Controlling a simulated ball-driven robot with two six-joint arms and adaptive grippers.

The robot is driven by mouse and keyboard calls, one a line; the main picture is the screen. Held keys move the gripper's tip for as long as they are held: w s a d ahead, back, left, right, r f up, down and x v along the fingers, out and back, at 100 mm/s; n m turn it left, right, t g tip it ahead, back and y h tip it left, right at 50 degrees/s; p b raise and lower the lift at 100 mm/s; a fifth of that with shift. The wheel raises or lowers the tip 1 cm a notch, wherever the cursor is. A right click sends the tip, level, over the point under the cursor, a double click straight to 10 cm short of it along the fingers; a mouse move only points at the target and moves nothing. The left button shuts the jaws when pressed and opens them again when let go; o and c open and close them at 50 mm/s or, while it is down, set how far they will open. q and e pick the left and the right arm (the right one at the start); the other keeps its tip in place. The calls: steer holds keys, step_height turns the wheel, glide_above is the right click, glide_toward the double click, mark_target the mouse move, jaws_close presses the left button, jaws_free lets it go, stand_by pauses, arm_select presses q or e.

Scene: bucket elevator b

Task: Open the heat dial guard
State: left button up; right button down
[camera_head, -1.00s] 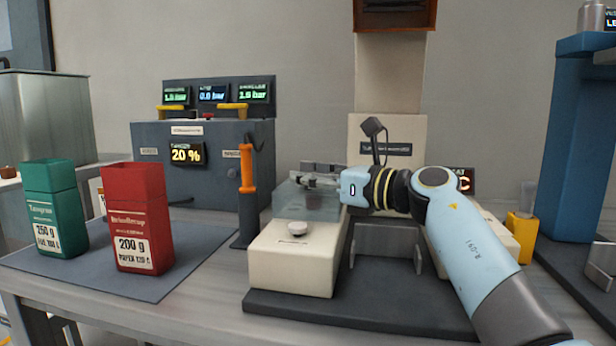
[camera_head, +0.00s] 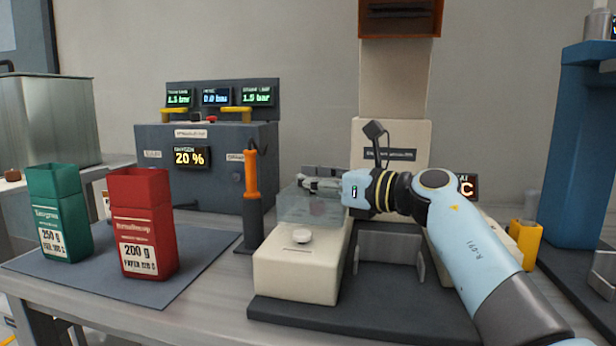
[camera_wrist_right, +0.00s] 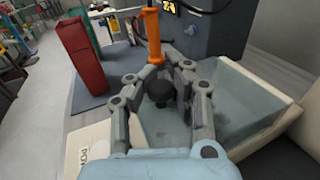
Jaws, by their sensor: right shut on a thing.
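The heat dial guard (camera_head: 296,208) is a clear, bluish box on the left part of the cream machine (camera_head: 296,274). In the right wrist view the guard (camera_wrist_right: 232,105) spreads to the right of the fingers. My right gripper (camera_head: 314,184) reaches in from the right at the guard's top edge. In the wrist view the right gripper (camera_wrist_right: 158,72) has its fingers closed around a dark round knob (camera_wrist_right: 160,92), which seems to belong to the guard. The fingers partly hide the contact. My left gripper is out of view.
An orange-handled tool (camera_head: 251,175) stands upright close to the guard's left. Red (camera_head: 143,222) and green (camera_head: 58,212) packets stand on a dark mat further left. A grey control box (camera_head: 212,170) is behind.

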steer(key=r+m+p, duration=0.1)
steer(key=p, duration=0.2)
steer(key=w+r+m+g+p, duration=0.1)
steer(key=r+p, duration=0.1)
steer(key=p, duration=0.1)
steer(key=w+d+r+m+h+p, duration=0.1)
steer(key=r+p, duration=0.1)
steer(key=p, duration=0.2)
steer(key=shift+r+m, duration=0.1)
steer(key=shift+m, duration=0.3)
steer(key=shift+w+d+r+m+g+p, duration=0.15)
steer(key=shift+w+r+m+g+p, duration=0.2)
steer(key=shift+p, duration=0.25)
steer(key=shift+w+d+r+m+g+p, duration=0.15)
steer(key=shift+w+m+g+p, duration=0.1)
steer(key=shift+w+m+p, duration=0.3)
steer(key=c, duration=1.8)
jaws_free()
steer(key=o, duration=0.4)
steer(key=shift+s+d+r, duration=0.1)
steer(key=shift+s+d, duration=0.2)
steer(key=shift+d, duration=0.1)
steer(key=shift+o, duration=1.3)
steer(key=shift+a, duration=0.3)
steer(key=v, duration=1.2)
